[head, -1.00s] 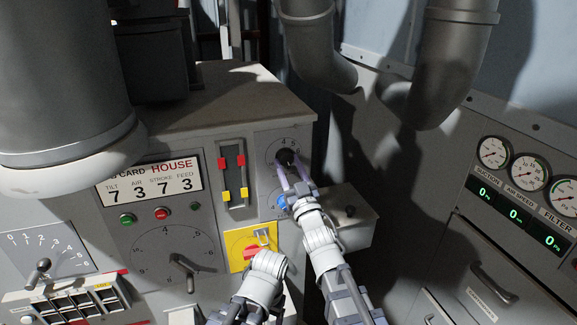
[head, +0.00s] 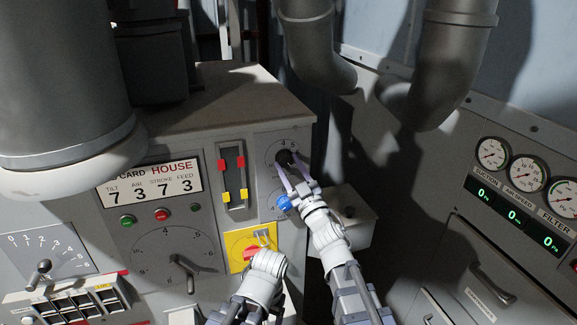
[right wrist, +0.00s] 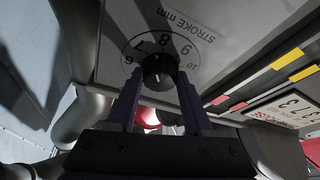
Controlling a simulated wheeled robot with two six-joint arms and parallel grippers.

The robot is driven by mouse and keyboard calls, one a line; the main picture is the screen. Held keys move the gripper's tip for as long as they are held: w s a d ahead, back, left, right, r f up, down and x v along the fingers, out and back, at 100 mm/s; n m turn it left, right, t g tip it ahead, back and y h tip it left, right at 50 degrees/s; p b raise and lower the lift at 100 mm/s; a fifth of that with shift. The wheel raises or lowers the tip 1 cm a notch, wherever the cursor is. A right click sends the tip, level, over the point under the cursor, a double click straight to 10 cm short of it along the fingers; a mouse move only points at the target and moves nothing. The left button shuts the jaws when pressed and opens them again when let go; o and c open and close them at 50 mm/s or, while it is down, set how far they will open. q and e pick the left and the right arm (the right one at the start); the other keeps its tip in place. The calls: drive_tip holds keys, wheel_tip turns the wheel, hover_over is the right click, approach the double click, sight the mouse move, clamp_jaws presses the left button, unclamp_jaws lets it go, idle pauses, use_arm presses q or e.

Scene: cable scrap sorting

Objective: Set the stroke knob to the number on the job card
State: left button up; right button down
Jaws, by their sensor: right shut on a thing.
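The job card (head: 151,181) on the machine front reads TILT 7, AIR 3, STROKE 7, FEED 3. The black stroke knob (head: 284,157) sits on a dial at the upper right of that front. In the right wrist view the knob (right wrist: 159,68) is ringed by numbers 6 to 10, beside the words STROKE mm; its exact pointer setting is hard to read. My right gripper (head: 290,168) is shut on the knob, one finger on each side. My left arm shows at the bottom of the head view, but I see no left fingers.
Left of the stroke dial is a pair of sliders (head: 233,176) with red and yellow markers. Below are a yellow switch plate (head: 250,246) and a large dial (head: 177,258). A blue round part (head: 284,202) is close under my right gripper. A grey box (head: 349,214) juts out to the right.

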drive_tip(key=shift+d+r+n+g+y+p, duration=0.1)
drive_tip(key=shift+n+g+y+p, duration=0.45)
drive_tip(key=shift+n, duration=0.95)
drive_tip(key=shift+d+r+n+g+y+p, duration=0.1)
drive_tip(key=shift+n+g+y+p, duration=0.45)
drive_tip(key=shift+n, duration=1.25)
drive_tip(key=shift+c, duration=1.5)
unclamp_jaws()
drive_tip(key=shift+f, duration=0.1)
drive_tip(key=b+v, duration=0.2)
drive_tip(key=v, duration=0.5)
drive_tip(key=shift+s+d, duration=0.25)
drive_tip(key=shift+s, duration=0.05)
